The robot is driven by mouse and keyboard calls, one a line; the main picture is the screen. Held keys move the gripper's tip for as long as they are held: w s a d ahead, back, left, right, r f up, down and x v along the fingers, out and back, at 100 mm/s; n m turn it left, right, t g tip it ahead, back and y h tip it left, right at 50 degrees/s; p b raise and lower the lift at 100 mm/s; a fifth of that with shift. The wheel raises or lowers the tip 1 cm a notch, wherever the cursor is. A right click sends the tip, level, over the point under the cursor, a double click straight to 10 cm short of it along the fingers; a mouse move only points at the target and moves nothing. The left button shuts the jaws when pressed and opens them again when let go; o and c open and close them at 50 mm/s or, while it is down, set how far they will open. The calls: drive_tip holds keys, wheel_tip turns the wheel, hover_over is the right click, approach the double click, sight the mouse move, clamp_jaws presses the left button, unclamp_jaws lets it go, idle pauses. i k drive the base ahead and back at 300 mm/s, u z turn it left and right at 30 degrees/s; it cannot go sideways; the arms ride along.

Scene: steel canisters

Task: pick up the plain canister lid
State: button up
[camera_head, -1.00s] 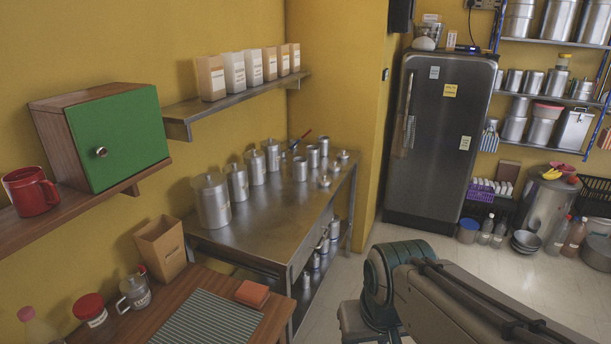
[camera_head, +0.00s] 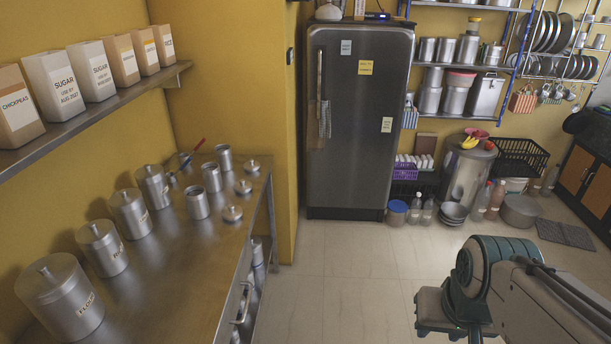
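Three loose steel lids with knobs lie on the steel counter (camera_head: 170,285): a near lid (camera_head: 232,214), a middle lid (camera_head: 243,187) and a far lid (camera_head: 252,166). I cannot tell from here which one is the plain lid. To their left stand three open steel canisters, a near one (camera_head: 196,205), a middle one (camera_head: 212,180) and a far one (camera_head: 224,159).
Several lidded canisters, including one marked flour (camera_head: 62,305), line the wall side of the counter. A shelf (camera_head: 100,108) with labelled boxes hangs above it. A dark fridge (camera_head: 355,130) stands beyond. The tiled floor (camera_head: 345,265) right of the counter is clear.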

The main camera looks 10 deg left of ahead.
sight(232, 212)
drive_tip(key=z, duration=0.1)
drive_tip(key=i, duration=1.45)
drive_tip(key=u, duration=1.2)
drive_tip(key=i, duration=0.95)
drive_tip(key=u, duration=0.95)
